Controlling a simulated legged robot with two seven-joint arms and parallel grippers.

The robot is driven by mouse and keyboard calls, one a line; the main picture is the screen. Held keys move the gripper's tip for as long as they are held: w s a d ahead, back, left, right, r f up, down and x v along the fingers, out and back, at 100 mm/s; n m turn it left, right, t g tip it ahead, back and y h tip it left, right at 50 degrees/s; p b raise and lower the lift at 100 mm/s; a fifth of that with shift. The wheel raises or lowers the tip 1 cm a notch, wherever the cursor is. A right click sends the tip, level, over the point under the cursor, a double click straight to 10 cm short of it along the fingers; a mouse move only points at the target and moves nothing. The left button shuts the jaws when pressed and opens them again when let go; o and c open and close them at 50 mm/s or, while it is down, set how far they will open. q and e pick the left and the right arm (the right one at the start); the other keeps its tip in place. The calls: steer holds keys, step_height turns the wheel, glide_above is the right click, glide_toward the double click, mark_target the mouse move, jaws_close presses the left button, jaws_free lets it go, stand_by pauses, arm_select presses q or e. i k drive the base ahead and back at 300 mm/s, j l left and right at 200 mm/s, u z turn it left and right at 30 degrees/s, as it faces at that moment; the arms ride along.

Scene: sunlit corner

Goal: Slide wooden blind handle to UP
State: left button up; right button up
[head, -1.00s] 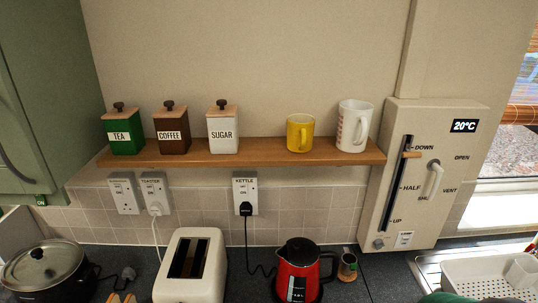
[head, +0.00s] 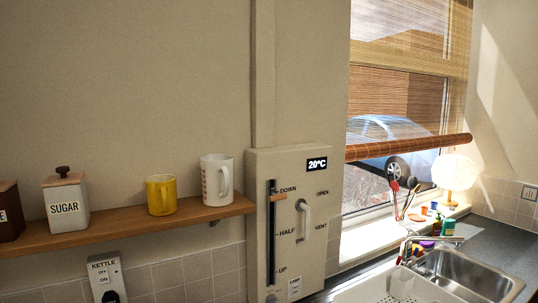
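The wooden blind handle (head: 278,198) sits on the dark vertical slot (head: 272,235) of the cream wall panel (head: 315,185). It stands just below the DOWN mark, well above HALF and UP. The wooden slatted blind (head: 405,95) hangs over the upper part of the window, its bottom bar (head: 410,147) above the sill. Neither of my grippers shows in the head view.
A wooden shelf (head: 130,231) left of the panel holds a yellow mug (head: 161,195), a white mug (head: 216,181) and a sugar canister (head: 66,205). A sink (head: 465,272) and lit lamp (head: 455,172) are at the right.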

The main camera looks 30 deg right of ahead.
mark_target(273, 197)
steer(key=l+z, duration=0.1)
steer(key=z, duration=0.85)
steer(key=i+j, duration=0.05)
